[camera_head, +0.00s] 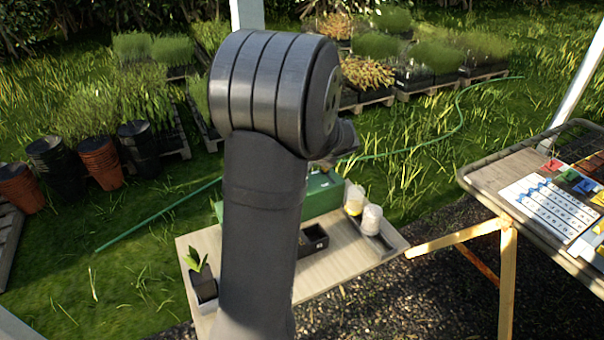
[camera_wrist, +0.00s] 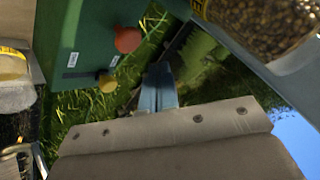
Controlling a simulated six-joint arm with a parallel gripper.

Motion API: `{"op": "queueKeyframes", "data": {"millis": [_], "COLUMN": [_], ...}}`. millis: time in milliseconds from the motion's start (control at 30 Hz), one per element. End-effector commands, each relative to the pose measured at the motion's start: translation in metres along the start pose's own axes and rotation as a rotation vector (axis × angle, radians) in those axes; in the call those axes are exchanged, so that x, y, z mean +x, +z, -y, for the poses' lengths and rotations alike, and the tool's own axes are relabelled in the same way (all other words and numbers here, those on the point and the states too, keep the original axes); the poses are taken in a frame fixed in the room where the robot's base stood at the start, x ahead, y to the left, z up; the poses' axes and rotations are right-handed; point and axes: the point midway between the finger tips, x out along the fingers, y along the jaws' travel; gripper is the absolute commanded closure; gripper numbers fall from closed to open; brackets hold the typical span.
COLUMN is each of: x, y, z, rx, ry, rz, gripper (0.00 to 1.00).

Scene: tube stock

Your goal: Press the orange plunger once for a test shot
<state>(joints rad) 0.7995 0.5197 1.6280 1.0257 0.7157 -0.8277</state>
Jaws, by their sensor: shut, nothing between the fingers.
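The orange plunger (camera_wrist: 127,39) shows in the wrist view as a round orange knob on the green box (camera_wrist: 85,45). A smaller yellow knob (camera_wrist: 108,83) is on the same box, nearer its edge. My gripper (camera_wrist: 158,78) is shut and empty, its fingertips below and to the right of the orange plunger in the picture, apart from it. In the head view the green box (camera_head: 322,196) stands at the back of the small bench, partly behind my arm. The orange plunger and my fingertips are hidden there.
Clear tubs (camera_head: 371,219) stand right of the box on the bench (camera_head: 350,262). A black tray (camera_head: 313,238) and a potted seedling (camera_head: 200,275) are also there. A jar of brown grains (camera_wrist: 262,25) is close in the wrist view. A second table (camera_head: 490,180) stands at right.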

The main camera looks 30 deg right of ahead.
Motion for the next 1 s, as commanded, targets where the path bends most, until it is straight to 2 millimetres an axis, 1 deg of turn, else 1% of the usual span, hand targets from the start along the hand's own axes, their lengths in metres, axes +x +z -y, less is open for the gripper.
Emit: {"op": "queueKeyframes", "data": {"millis": [100,300,867,1000], "x": [-0.009,-0.016,-0.016,-0.013], "y": [-0.007,-0.012,-0.012,-0.009], "z": [0.006,0.012,0.012,0.009], "rx": [-0.002,-0.001,0.0,0.002], "ry": [-0.001,0.0,0.0,-0.001], "rz": [-0.001,-0.001,0.0,0.001], "gripper": [1.0,1.0,1.0,1.0]}}
